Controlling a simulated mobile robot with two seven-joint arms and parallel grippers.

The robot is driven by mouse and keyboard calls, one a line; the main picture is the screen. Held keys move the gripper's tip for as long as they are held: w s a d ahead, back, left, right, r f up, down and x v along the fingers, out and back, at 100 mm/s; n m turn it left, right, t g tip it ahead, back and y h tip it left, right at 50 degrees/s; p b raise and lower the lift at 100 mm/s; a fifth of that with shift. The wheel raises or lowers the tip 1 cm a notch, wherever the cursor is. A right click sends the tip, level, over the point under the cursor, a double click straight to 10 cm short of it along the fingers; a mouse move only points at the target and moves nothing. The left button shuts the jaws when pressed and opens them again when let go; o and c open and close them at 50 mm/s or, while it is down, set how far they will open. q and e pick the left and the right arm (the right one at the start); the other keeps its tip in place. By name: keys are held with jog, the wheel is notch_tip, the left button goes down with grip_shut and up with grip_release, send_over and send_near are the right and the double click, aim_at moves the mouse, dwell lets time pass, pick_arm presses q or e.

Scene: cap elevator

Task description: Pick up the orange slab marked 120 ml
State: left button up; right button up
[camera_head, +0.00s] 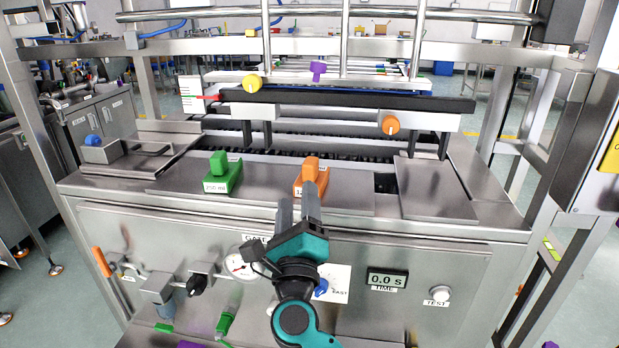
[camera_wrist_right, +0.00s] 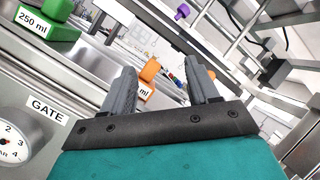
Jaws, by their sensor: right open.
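The orange slab (camera_head: 310,172) sits upright on the steel deck, right of the green slab. Its label is partly covered by my gripper, with only the start of the number showing. In the right wrist view the orange slab (camera_wrist_right: 150,70) shows between my fingers, closer to the left one, with "ml" readable. My right gripper (camera_head: 299,192) is open in front of the slab, and its fingers point toward it. In the right wrist view the gripper (camera_wrist_right: 166,80) has nothing held. I cannot tell whether a finger touches the slab. My left gripper is not in view.
A green slab marked 250 ml (camera_head: 221,173) stands to the left on the deck. A black rail (camera_head: 350,100) with yellow and orange knobs crosses behind. Below the deck, the front panel holds a gauge (camera_head: 240,266), a blue knob and a timer (camera_head: 387,280).

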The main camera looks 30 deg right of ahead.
aim_at(311, 168)
jog(key=w+d+m+g, duration=0.2)
jog(key=m, duration=0.2)
jog(key=w+d+m+g+h, duration=0.1)
jog(key=w+d+m+g, duration=0.1)
jog(key=w+m, duration=0.1)
jog(key=w+d+r+m+g, duration=0.1)
jog(key=w+d+m+g, duration=0.1)
jog(key=m, duration=0.3)
jog(key=shift+w+d+m+h+p, duration=0.3)
jog(key=shift+w+p, duration=0.1)
jog(key=shift+w, duration=0.25)
jog(key=shift+x, duration=0.8)
jog(key=shift+w+d+f, duration=0.25)
jog(key=shift+w+d, duration=0.4)
jog(key=shift+w, duration=0.3)
jog(key=shift+w+d+f, duration=0.25)
jog(key=shift+w+d, duration=0.4)
jog(key=shift+w, duration=0.35)
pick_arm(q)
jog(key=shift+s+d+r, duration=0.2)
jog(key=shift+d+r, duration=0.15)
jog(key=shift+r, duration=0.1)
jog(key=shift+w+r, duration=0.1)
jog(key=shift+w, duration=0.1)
pick_arm(e)
grip_shut()
jog(key=shift+r, duration=0.1)
